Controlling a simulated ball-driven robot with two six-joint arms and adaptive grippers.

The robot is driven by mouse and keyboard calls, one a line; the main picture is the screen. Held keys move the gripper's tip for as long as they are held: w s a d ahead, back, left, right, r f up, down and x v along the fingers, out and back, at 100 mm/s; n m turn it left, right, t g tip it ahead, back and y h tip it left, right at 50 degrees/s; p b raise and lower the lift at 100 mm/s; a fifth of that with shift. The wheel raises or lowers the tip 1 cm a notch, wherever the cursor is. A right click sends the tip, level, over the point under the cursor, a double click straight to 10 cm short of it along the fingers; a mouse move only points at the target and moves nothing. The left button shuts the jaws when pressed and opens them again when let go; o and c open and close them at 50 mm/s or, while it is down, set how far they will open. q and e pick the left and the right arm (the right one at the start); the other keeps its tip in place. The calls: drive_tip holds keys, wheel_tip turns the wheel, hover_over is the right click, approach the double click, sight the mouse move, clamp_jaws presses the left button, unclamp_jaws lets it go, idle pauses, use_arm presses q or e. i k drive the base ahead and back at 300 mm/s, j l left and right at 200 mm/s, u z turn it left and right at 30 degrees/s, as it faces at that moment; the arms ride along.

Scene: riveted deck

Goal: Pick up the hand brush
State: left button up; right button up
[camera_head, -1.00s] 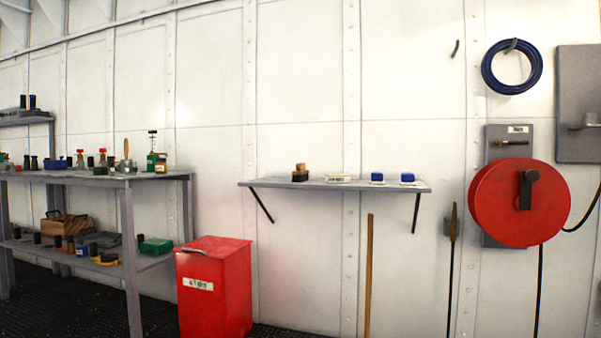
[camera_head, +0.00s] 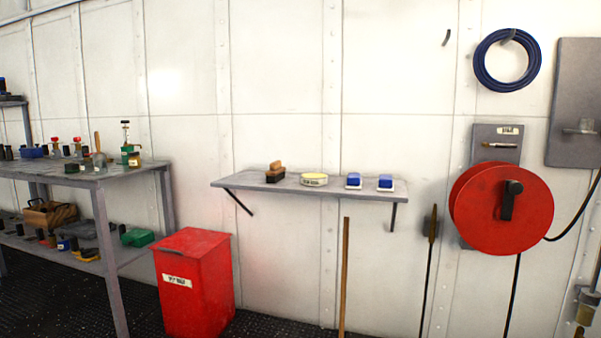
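A small brush with a tan wooden handle and dark bristles (camera_head: 275,173), which looks like the hand brush, sits near the left end of the grey wall shelf (camera_head: 310,190). To its right on the shelf stand a round pale-yellow tin (camera_head: 313,180) and two blue-and-white items (camera_head: 353,181). Neither of my grippers shows in the head view.
A red bin (camera_head: 193,285) stands on the dark floor below and left of the shelf. A grey workbench (camera_head: 90,178) with several items is at left. A wooden pole (camera_head: 344,275) leans under the shelf. A red hose reel (camera_head: 503,208) hangs at right.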

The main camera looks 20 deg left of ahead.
sight(276, 173)
drive_tip(key=i+j+z, duration=0.45)
drive_tip(key=i+j, duration=0.3)
